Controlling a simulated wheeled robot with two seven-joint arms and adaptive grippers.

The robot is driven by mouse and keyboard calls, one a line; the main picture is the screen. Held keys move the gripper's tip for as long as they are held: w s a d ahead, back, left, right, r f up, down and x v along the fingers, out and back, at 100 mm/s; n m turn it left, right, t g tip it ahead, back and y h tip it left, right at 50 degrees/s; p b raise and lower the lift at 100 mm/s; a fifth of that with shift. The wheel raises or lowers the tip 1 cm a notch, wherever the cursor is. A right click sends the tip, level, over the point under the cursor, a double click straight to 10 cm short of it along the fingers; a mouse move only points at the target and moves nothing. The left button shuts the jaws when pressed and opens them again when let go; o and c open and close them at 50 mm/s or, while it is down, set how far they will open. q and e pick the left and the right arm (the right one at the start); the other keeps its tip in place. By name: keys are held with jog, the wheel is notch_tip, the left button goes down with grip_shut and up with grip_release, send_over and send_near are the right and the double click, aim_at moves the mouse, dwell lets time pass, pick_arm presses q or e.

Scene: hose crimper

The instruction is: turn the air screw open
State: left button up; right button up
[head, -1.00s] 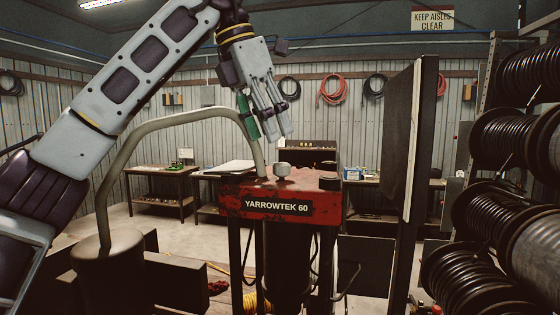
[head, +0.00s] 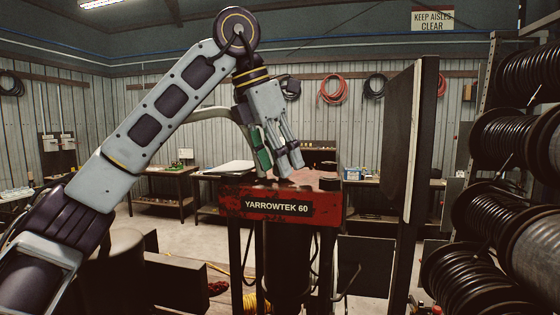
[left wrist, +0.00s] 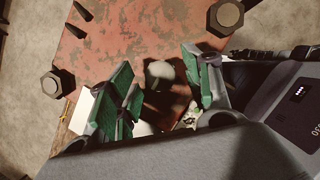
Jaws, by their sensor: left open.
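The crimper's red head (head: 236,200), labelled YARROWTEK 60, stands in the middle of the head view. My left gripper (head: 276,164) is just above its top, pointing down, with its fingers apart. In the left wrist view, a small rounded grey knob, which looks like the air screw (left wrist: 159,72), shows between the open fingers (left wrist: 160,84). The fingers are on either side of it and do not look closed on it. In the head view the gripper hides this knob. My right gripper is not in view.
Dark hex bolts (left wrist: 51,85) stand at the corners of the red top. A tall dark panel (head: 398,140) and a rack of black hose reels (head: 500,205) stand on the right. Workbenches (head: 160,190) line the back wall.

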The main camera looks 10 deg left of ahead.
pick_arm(q)
jog(key=shift+w+d+f, duration=0.1)
jog(key=shift+f, duration=0.2)
jog(key=c, duration=1)
